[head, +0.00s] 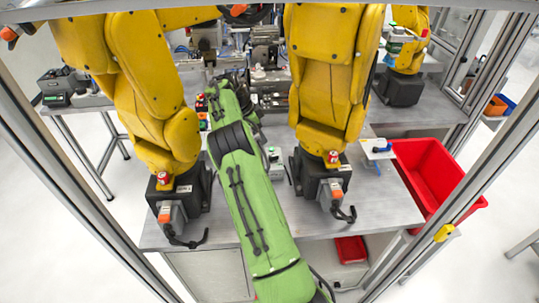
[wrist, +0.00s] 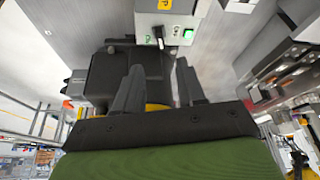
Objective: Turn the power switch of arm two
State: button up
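A grey switch box (wrist: 148,24) is at the top of the wrist view, with a black lever switch (wrist: 159,37) on its face. A lit green light (wrist: 188,33) sits right of the lever, and a yellow label is above it. My gripper (wrist: 160,64) is open and empty, its two dark fingers pointing at the box. The lever lies ahead of the gap between the fingertips, apart from them. In the head view my green arm reaches between two yellow arms, left (head: 158,110) and right (head: 328,90); my gripper is hidden there. No arm number is readable.
Both yellow arms stand on black bases on a grey table (head: 385,205), close on either side of my arm. A small grey box (head: 274,158) stands between my arm and the right one. A red bin (head: 435,175) is at the right. Metal frame posts flank the table.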

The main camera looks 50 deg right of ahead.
aim_at(273, 156)
jog(key=x, duration=1.2)
jog(key=shift+r, duration=0.1)
jog(key=shift+c, duration=0.3)
grip_shut()
